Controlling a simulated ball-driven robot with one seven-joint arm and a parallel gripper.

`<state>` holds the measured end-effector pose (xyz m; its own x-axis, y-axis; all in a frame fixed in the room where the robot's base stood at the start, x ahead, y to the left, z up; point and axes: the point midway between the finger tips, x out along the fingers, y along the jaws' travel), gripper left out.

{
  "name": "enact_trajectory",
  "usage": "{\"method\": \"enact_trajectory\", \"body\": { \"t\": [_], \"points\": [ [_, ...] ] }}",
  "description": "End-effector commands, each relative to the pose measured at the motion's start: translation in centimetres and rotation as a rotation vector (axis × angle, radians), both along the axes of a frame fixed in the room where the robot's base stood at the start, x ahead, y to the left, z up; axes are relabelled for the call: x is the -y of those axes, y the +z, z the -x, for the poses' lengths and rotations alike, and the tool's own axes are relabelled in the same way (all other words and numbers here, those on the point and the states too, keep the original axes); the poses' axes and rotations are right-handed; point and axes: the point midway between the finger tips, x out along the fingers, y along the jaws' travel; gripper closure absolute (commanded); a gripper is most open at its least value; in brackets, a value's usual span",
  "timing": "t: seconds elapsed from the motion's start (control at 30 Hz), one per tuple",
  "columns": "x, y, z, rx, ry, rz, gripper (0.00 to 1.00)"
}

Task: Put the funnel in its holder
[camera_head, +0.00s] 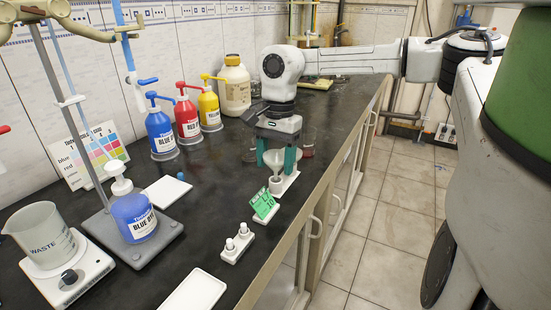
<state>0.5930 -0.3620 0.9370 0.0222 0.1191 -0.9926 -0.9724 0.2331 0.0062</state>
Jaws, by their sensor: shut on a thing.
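My gripper (277,160) points down over the right part of the black bench, with its green fingers on either side of the white funnel (274,158). It is shut on the funnel, which looks upright with its wide mouth up. The white holder (289,182) stands on the bench close to the front edge. The funnel's lower end is right at the holder in the picture; I cannot tell whether it is seated in it or just above it.
A green display (264,204) and a small white rack (237,243) stand in front of the holder. Clear beakers (308,142) stand behind the gripper. Blue (160,133), red (187,119) and yellow (209,108) bottles line the wall. The bench edge drops off at right.

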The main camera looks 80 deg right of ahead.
Motion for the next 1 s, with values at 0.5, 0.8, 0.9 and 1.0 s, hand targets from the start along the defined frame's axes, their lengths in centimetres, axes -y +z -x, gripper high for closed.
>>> {"method": "enact_trajectory", "body": {
  "t": [0.5,0.8,0.9,1.0],
  "points": [
    [0.0,-0.6,0.0,0.000,0.000,0.000,0.66],
    [0.0,-0.9,0.0,0.000,0.000,0.000,0.66],
    [0.0,-1.0,0.0,0.000,0.000,0.000,0.66],
    [0.0,-1.1,0.0,0.000,0.000,0.000,0.66]
  ]
}}
